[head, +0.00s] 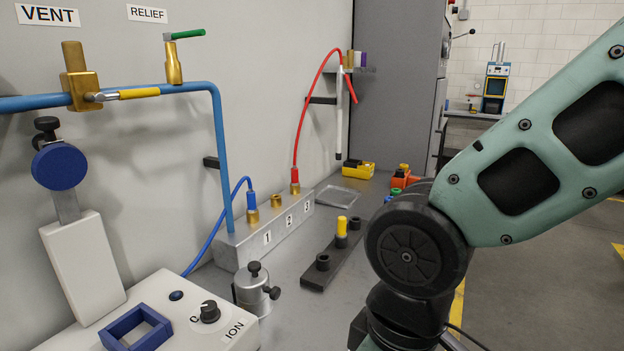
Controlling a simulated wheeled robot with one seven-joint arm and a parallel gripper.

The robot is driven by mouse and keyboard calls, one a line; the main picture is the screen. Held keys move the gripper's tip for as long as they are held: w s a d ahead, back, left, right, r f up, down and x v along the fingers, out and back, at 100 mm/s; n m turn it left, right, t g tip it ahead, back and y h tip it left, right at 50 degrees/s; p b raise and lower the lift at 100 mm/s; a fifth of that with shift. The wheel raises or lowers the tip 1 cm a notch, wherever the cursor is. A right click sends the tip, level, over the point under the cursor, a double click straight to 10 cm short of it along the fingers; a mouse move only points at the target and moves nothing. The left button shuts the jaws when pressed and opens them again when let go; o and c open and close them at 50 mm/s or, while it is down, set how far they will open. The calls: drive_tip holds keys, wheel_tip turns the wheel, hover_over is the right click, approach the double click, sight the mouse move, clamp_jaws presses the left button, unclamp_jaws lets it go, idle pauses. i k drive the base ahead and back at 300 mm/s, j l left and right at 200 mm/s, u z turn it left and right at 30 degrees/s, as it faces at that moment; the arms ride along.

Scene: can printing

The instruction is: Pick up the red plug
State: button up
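A red plug (295,175) stands upright on the brass fitting at position 3 of the grey numbered block (244,250). A red hose (302,120) rises from it to a holder on the wall. A blue plug (251,201) sits at position 1 with a blue hose. The brass fitting at position 2 (276,201) is bare. My arm crosses the right side of the head view, and my gripper does not show.
A black strip with sockets (323,270) holds a yellow plug (341,226). A small metal cylinder (257,290) and a white control box (160,315) stand in front. Blue pipework (217,150) rises left of the block. A shallow tray (340,196) and a yellow-black device (338,178) lie behind.

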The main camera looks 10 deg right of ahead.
sight(294, 170)
drive_tip(key=i+l+u, duration=0.1)
drive_tip(key=i+l, duration=0.35)
drive_tip(key=i+l+u, duration=0.1)
drive_tip(key=i+l, duration=0.35)
drive_tip(key=i+l+u, duration=0.1)
drive_tip(key=i+l, duration=0.3)
drive_tip(key=l, duration=0.2)
drive_tip(key=i+l+u, duration=0.1)
drive_tip(key=i+l, duration=0.3)
drive_tip(key=l, duration=0.15)
